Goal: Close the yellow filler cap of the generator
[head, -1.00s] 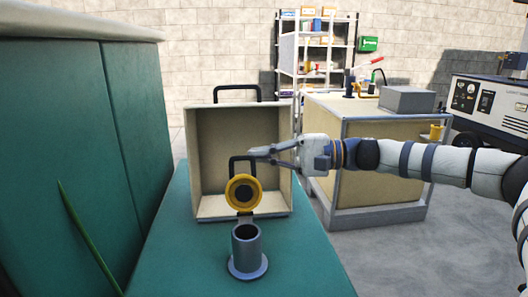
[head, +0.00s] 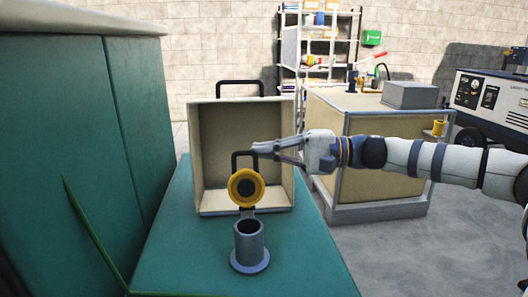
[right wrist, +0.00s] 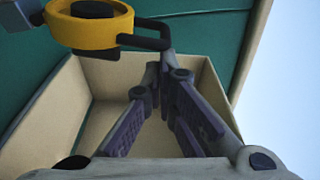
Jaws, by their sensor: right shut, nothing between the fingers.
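The yellow filler cap (head: 245,187) stands open, hinged upright behind the grey filler neck (head: 249,243) on the green generator top (head: 185,250). Its black loop handle (head: 236,160) points up. The neck's mouth is uncovered. My right gripper (head: 256,148) is shut and empty, reaching in from the right with its fingertips beside the top of the loop handle. In the right wrist view the cap (right wrist: 60,35) and its handle (right wrist: 152,42) lie just beyond the fingertips (right wrist: 160,72); whether they touch I cannot tell. My left gripper is not in view.
An open beige box (head: 205,150) stands behind the cap, with a black handle on top. A tall green cabinet wall (head: 70,150) closes off the left. A beige crate-like unit (head: 375,160) stands at the right.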

